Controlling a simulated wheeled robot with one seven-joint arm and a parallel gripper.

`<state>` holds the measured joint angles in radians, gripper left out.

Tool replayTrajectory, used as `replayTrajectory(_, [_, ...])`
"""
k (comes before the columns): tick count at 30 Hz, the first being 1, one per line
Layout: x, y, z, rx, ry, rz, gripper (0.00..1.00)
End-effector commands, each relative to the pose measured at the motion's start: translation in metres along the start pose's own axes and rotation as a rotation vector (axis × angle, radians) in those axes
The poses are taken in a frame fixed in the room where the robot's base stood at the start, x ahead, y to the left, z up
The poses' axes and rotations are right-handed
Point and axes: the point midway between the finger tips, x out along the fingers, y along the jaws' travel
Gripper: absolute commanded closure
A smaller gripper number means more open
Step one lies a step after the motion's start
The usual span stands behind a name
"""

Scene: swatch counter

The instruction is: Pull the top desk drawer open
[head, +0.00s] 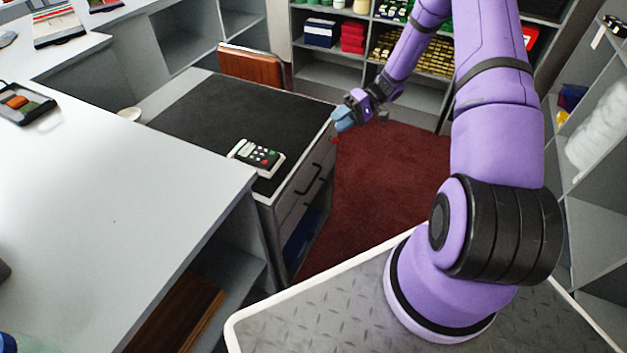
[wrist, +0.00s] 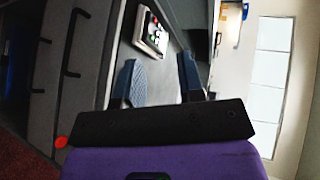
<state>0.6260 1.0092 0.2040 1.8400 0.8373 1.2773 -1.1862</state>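The desk (head: 215,110) has a dark top and pale drawer fronts on its right side. The top drawer (wrist: 92,75) looks shut, flush with the desk. Its black bar handle (wrist: 72,42) shows at left in the wrist view, and a dark handle (head: 313,180) shows on the drawer side in the head view. My gripper (head: 343,120) is at the desk's far right corner, near top height, apart from the handle. In the wrist view my gripper (wrist: 160,80) has its blue-grey fingers spread with nothing held between them. Lower drawer fronts are partly cut off in the wrist view.
A card terminal (head: 258,156) lies on the desk's near right corner. A pale counter (head: 110,200) stands at left. Red carpet (head: 385,185) leaves free floor right of the drawers. A brown chair (head: 250,67) stands behind the desk, with shelves beyond.

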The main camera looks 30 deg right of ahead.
Motion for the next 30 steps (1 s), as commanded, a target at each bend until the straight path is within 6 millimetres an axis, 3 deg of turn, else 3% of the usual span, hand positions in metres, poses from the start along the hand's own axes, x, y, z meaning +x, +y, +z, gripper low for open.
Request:
replayTrajectory(3, [0.007, 0.04, 0.0, 0.001, 0.06, -0.092, 0.65])
replayTrajectory(18, [0.052, 0.188, 0.018, -0.026, 0.406, -0.396, 0.65])
replayTrajectory(24, [0.072, 0.229, 0.03, -0.034, 0.541, -0.465, 0.65])
replayTrajectory(30, [0.081, 0.245, 0.035, -0.038, 0.6, -0.489, 0.65])
